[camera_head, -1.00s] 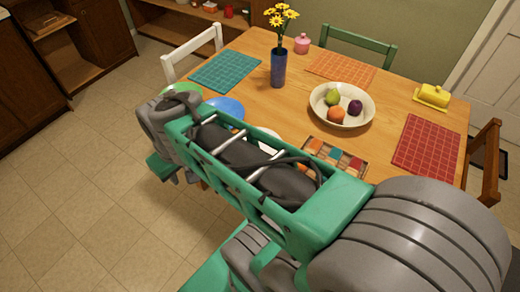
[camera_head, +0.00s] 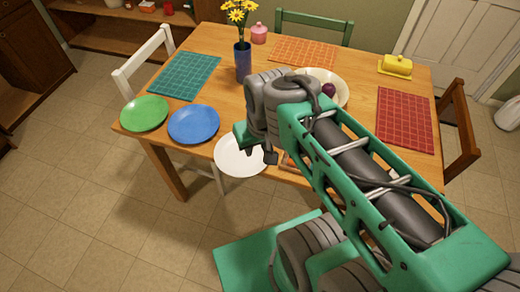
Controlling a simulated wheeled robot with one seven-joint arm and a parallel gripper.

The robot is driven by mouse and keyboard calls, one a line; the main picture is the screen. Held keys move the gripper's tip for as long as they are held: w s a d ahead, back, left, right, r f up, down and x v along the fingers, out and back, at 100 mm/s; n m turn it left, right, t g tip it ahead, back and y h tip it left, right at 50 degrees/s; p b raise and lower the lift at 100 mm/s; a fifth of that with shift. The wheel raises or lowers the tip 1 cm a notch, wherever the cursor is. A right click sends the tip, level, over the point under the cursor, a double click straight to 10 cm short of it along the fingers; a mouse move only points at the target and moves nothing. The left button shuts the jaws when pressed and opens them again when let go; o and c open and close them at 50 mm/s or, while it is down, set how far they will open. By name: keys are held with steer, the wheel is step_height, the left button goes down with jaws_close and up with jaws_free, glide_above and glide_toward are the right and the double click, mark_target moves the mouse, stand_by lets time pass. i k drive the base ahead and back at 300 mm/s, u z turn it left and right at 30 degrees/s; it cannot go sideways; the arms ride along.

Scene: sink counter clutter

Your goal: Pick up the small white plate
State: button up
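The small white plate (camera_head: 236,161) is at the front edge of the wooden table, right of the blue plate, and its near rim appears to reach past the edge. My arm comes in from the lower right and covers the table behind and to the right of the plate. My gripper (camera_head: 255,145) is at the plate's far right side, seen from above and behind. Its fingers are mostly hidden by the wrist, so I cannot tell whether they are open or touch the plate.
A blue plate (camera_head: 193,125) and a green plate (camera_head: 144,113) lie to the left along the edge. A blue vase (camera_head: 243,63) with yellow flowers stands behind. My arm partly hides a fruit bowl (camera_head: 338,82). A white chair (camera_head: 143,62) is at the left.

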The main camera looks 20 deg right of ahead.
mark_target(233, 162)
steer(key=k, duration=1)
steer(key=u, duration=1.05)
steer(key=i, duration=0.5)
steer(key=z, duration=0.05)
